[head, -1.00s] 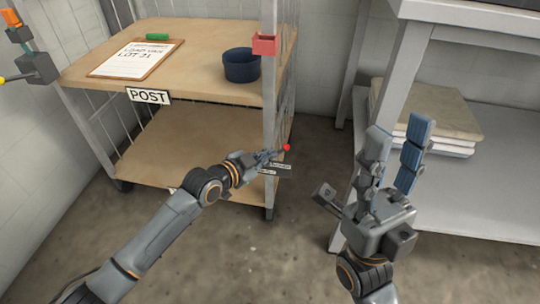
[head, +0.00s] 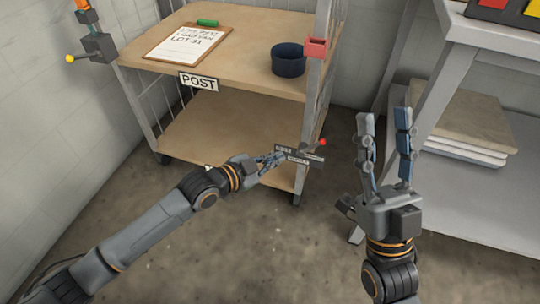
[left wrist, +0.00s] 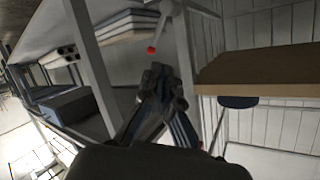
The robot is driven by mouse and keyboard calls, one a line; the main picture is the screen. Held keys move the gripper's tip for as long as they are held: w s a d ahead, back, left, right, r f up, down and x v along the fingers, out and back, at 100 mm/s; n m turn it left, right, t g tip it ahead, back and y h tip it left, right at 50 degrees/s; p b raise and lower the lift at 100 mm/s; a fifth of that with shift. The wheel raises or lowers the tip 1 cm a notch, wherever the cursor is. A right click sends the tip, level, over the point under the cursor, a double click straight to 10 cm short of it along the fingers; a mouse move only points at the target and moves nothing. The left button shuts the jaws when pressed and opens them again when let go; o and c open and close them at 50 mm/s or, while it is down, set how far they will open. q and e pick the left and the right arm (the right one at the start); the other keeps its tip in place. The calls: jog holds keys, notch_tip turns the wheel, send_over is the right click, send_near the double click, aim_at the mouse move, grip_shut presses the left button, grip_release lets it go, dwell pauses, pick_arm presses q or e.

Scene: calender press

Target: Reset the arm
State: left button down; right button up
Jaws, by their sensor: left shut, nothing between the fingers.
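A short grey lever with a red ball (head: 323,142) shows by the lower front post of the shelf trolley, with small dark label plates (head: 299,155) beside it. Their lettering is too small to read surely. My left gripper (head: 281,158) is shut and empty, pointing at the plates from the left; whether it touches them I cannot tell. In the left wrist view its closed fingers (left wrist: 158,75) lie just below the red ball (left wrist: 151,50). My right gripper (head: 384,116) points upward, fingers apart and empty, in front of the right-hand table.
The wooden trolley (head: 240,120) carries a clipboard (head: 187,42), a dark blue bowl (head: 288,60) and a POST sign (head: 198,81). A red holder (head: 316,48) is on its post. A yellow-knobbed box (head: 97,46) stands far left. Stacked boards (head: 465,120) lie under the table.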

pick_arm(q)
jog(key=shift+s+a+r, duration=0.25)
jog(key=shift+s+a, duration=0.25)
pick_arm(e)
jog(key=shift+w+a+f+g, duration=0.15)
jog(key=shift+w+f+g, duration=0.6)
jog(key=shift+w, duration=0.25)
